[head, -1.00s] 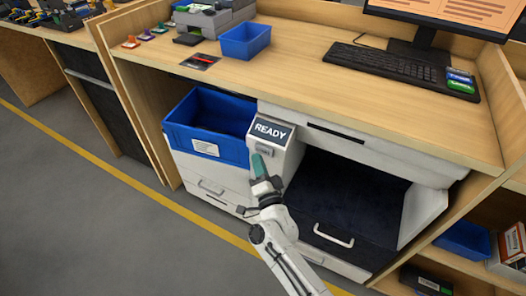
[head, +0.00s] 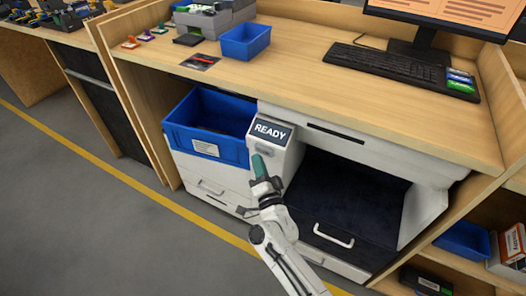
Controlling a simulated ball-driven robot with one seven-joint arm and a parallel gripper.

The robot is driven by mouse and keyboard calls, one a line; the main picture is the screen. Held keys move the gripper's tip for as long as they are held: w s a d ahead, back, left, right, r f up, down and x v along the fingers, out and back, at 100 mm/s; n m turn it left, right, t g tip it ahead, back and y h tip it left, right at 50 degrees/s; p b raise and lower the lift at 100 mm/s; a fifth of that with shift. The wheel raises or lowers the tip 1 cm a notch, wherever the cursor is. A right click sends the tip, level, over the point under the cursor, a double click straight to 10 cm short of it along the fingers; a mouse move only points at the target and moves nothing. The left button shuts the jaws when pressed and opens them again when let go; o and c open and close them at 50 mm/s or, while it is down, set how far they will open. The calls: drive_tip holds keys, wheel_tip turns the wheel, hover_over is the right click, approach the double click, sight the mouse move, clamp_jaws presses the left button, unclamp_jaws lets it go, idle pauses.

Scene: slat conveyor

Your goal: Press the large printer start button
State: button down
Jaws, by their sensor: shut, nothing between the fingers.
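The large white printer (head: 427,212) stands under the wooden counter. Its front panel carries a dark display (head: 271,131) that reads "READY". Just below the display is a small grey start button (head: 262,149), partly hidden by my gripper. My gripper (head: 259,158) has teal fingertips that point up at the panel. They are shut and empty, right at the lower edge of the button. I cannot tell whether they touch it.
A blue bin (head: 205,147) sits left of the panel, above white drawers. The wooden counter (head: 300,85) overhangs above, with a keyboard (head: 405,70) and a small blue tray (head: 245,41) on it. Open grey floor (head: 100,215) lies to the left.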

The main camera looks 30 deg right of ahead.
idle(0.7)
drive_tip(key=shift+w+d, duration=0.3)
drive_tip(key=shift+d, duration=0.1)
